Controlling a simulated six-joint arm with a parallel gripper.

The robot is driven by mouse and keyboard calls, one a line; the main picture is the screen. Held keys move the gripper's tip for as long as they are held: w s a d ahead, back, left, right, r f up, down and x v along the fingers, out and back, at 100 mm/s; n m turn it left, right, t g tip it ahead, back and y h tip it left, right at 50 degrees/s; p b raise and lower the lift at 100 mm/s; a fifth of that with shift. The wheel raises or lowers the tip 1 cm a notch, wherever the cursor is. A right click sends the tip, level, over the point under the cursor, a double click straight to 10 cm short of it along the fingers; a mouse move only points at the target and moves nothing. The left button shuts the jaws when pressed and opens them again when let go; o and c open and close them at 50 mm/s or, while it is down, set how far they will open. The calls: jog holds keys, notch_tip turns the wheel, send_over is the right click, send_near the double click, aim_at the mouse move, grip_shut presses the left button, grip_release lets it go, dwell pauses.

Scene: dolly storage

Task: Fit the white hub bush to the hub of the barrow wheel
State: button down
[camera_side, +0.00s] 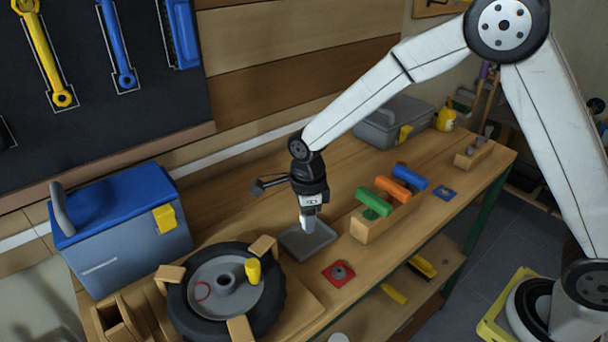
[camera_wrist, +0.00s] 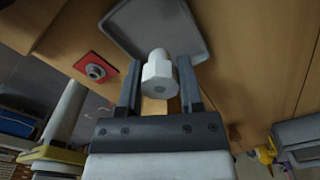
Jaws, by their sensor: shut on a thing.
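The white hub bush (camera_wrist: 157,75) is between the two fingers of my gripper (camera_wrist: 158,88) in the wrist view. The fingers are shut on it. In the side view my gripper (camera_side: 308,212) points down over a grey tray (camera_side: 318,243), with the white bush (camera_side: 308,224) at its tip; I cannot tell whether the bush touches the tray. The barrow wheel (camera_side: 179,308) lies flat at the front left of the bench, with its hub hole (camera_side: 225,280) facing up. A yellow cylinder (camera_side: 254,271) stands on the wheel beside the hub.
Wooden blocks (camera_side: 263,247) surround the wheel. A red square plate with a grey round part (camera_side: 339,273) lies right of the wheel. A wooden rack with green, orange and blue handles (camera_side: 373,227) stands right of the tray. A blue toolbox (camera_side: 125,225) stands behind the wheel.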

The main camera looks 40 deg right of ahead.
dwell(0.3)
notch_tip(320, 180, up, 16)
jog(key=s+a+n, duration=0.3)
jog(key=a+n, duration=0.3)
jog(key=a, duration=1.5)
notch_tip(320, 180, down, 6)
jog(key=shift+r, duration=0.1)
jog(key=shift+f, duration=2.8)
jog(key=shift+f, duration=1.15)
jog(key=shift+r, duration=0.5)
